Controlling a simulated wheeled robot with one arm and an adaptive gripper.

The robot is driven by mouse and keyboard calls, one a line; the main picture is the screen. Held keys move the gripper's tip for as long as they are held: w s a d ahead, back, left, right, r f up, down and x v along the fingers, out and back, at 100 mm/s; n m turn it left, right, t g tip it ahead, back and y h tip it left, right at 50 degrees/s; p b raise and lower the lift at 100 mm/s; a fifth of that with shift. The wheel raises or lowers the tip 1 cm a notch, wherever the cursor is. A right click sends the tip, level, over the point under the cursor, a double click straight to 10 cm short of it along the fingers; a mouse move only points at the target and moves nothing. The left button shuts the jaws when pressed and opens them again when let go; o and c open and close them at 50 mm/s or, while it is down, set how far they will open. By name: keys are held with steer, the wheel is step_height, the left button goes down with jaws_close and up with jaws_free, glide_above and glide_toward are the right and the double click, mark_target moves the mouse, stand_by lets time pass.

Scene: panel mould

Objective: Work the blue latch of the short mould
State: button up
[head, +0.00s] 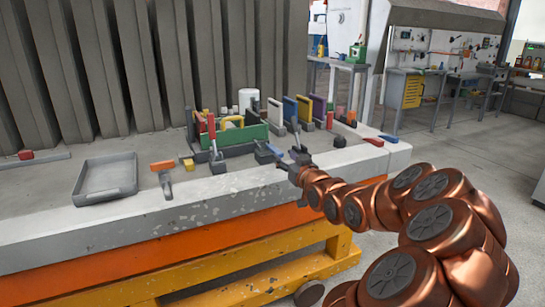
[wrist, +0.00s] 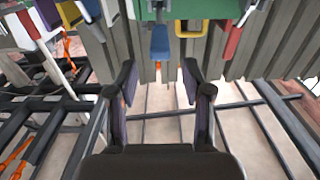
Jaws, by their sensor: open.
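A green mould-like body (head: 240,136) stands on the pale bench top; a green part also shows at the top edge of the wrist view (wrist: 212,8). A small blue piece, likely the latch (head: 274,149), sits low at its right front, close to my gripper. In the wrist view a blue tapered handle (wrist: 160,42) lies straight ahead between my fingertips, apart from them. My gripper (head: 291,160) is open and empty at the bench's front side. In the wrist view both fingers (wrist: 160,76) are spread. The latch's base is hidden.
An orange-handled lever (head: 163,166) and an empty grey tray (head: 106,178) are on the left. Blue, yellow and purple panels (head: 304,107) stand behind.

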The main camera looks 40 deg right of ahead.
mark_target(275, 149)
steer(key=shift+x, duration=3.8)
steer(key=shift+f, duration=0.1)
jaws_close()
